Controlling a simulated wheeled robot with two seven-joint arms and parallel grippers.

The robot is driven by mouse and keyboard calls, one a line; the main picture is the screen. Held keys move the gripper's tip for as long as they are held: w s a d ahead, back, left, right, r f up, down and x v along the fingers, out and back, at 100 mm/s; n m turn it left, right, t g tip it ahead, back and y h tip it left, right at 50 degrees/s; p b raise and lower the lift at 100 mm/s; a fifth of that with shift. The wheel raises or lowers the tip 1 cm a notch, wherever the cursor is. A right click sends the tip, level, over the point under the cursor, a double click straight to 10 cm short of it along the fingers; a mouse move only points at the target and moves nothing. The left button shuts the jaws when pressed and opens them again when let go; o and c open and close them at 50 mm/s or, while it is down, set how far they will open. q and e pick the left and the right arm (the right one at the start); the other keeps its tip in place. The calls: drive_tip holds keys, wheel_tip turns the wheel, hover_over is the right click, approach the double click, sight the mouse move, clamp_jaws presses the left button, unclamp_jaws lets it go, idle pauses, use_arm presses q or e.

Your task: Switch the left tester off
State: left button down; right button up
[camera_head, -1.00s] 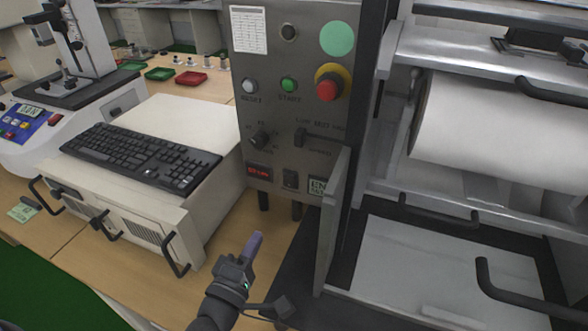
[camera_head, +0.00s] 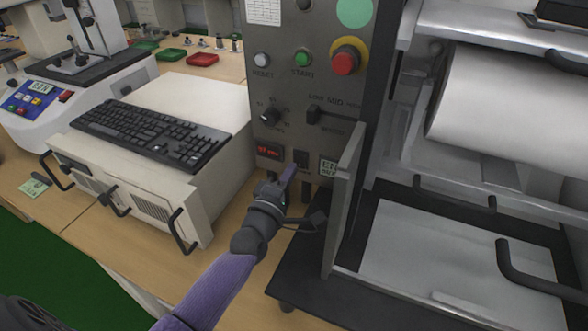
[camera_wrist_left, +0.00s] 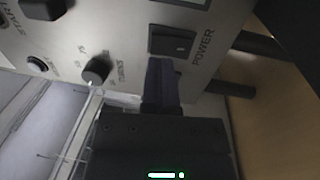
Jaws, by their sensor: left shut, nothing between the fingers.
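A tester's grey control panel (camera_head: 325,80) stands upright in the middle of the head view. The left wrist view shows the black rocker switch (camera_wrist_left: 172,41) next to the word POWER. My left gripper (camera_head: 289,173) is shut and empty, with its purple fingertips just below the switch in the head view. In the left wrist view the fingertips (camera_wrist_left: 160,68) overlap the switch's lower edge; I cannot tell whether they touch it. My right gripper is not in view.
A metal plate (camera_head: 343,205) juts out right of the gripper. A keyboard (camera_head: 150,136) lies on a white box to the left.

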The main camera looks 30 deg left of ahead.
sight(300, 161)
use_arm(q)
drive_tip(key=shift+w, duration=0.9)
drive_tip(key=shift+w+a+r, duration=0.1)
drive_tip(key=shift+w+r, duration=0.05)
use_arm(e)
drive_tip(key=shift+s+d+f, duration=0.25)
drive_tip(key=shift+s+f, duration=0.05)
use_arm(q)
drive_tip(key=shift+w, duration=0.1)
drive_tip(key=shift+r, duration=0.25)
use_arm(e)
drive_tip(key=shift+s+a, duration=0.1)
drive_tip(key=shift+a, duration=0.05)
